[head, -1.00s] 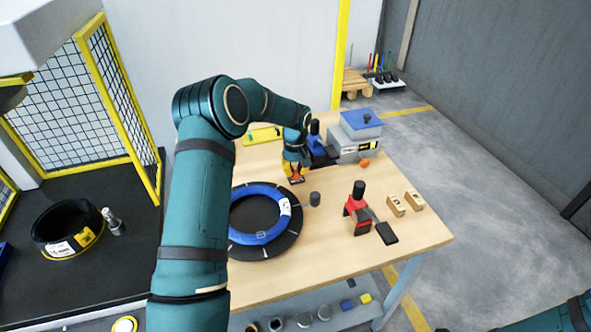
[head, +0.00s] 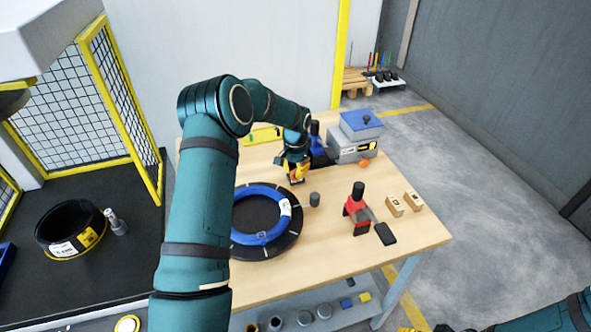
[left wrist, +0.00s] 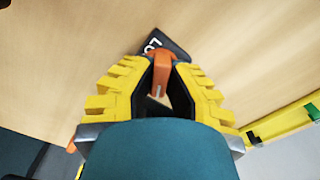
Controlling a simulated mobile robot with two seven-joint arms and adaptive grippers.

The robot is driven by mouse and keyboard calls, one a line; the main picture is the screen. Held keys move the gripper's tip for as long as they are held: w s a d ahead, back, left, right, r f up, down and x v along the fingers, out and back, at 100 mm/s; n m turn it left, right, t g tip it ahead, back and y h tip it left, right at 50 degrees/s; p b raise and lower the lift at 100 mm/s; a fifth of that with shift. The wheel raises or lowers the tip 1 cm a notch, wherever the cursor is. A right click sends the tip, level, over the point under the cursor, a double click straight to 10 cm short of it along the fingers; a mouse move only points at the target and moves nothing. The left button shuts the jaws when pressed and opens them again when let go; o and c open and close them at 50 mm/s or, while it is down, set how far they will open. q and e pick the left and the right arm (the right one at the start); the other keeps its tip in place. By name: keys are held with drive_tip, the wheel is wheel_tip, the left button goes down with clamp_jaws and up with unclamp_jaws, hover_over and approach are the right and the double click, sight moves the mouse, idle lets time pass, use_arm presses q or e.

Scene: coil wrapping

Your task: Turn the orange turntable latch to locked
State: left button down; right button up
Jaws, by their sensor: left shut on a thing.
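The orange latch (left wrist: 161,72) stands between the yellow fingers of my left gripper (left wrist: 160,78) in the left wrist view. The fingers are shut on its upright part. A dark plate with white letters starting "Lo" (left wrist: 155,43) lies just beyond it, partly hidden by the fingers. In the head view my left gripper (head: 296,174) is low over the table, behind the black turntable (head: 283,246) with the blue coil (head: 240,238). My arm covers the left side of both. The latch's exact angle is hard to read. My right gripper barely shows at the bottom edge.
A grey post (head: 314,199) stands right of the turntable. A red clamp (head: 357,205) with a black handle and wooden blocks (head: 404,204) are further right. A blue clamp (head: 318,150) and grey box (head: 352,150) stand close behind my left gripper. The table's front right is clear.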

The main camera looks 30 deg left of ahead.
use_arm(q)
drive_tip(key=m, duration=0.5)
drive_tip(key=shift+f+m+p, duration=0.1)
drive_tip(key=shift+m+p, duration=0.2)
drive_tip(key=shift+m, duration=0.1)
idle(0.4)
drive_tip(key=c, duration=1)
unclamp_jaws()
drive_tip(key=shift+o, duration=0.2)
wheel_tip(320, 180, up, 12)
